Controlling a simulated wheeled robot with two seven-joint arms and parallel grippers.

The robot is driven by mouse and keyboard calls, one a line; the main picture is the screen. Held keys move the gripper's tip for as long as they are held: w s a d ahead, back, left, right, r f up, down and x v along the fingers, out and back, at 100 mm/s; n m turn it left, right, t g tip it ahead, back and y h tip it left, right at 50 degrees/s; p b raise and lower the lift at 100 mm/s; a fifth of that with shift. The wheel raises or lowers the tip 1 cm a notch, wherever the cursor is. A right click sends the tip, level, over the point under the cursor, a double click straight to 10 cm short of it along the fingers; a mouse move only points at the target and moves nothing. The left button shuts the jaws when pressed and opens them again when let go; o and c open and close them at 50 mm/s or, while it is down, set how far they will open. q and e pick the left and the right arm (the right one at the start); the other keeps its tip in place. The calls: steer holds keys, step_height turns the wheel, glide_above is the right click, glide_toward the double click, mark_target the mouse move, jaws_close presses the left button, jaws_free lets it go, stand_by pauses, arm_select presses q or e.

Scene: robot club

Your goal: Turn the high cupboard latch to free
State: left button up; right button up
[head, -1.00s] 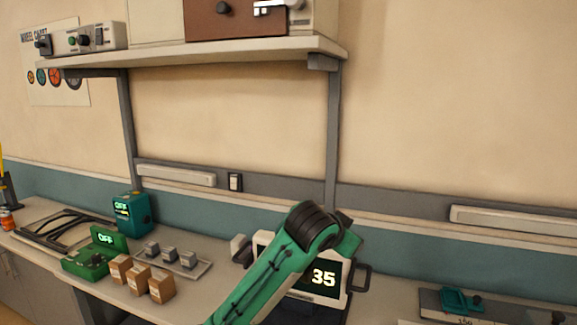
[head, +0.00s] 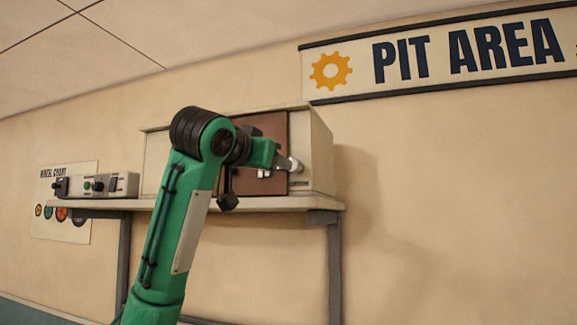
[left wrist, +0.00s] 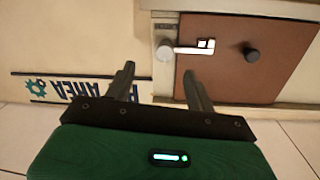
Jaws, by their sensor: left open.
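The high cupboard (head: 318,150) stands on the wall shelf, with a brown door (head: 270,128). Its pale latch lever (left wrist: 190,50) lies level across the door edge in the left wrist view, which is upside down. The round pivot (left wrist: 163,53) is at the lever's left end there. My left gripper (left wrist: 158,75) is open and empty. Its two fingertips are just short of the latch, near the pivot, with no clear contact. In the head view my left arm hides part of the door and lever. My right gripper is not in view.
A dark round knob (left wrist: 251,54) sits on the door beside the latch. A grey control box (head: 95,186) stands on the shelf (head: 325,204) left of the cupboard. A PIT AREA sign (head: 440,55) hangs above right. The wall right of the cupboard is clear.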

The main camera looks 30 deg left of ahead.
arm_select(q)
steer(key=w+a+r+p, duration=0.1)
steer(key=w+a+p, duration=0.2)
steer(key=w, duration=0.9)
steer(key=p, duration=0.3)
steer(key=shift+r, duration=0.4)
jaws_close()
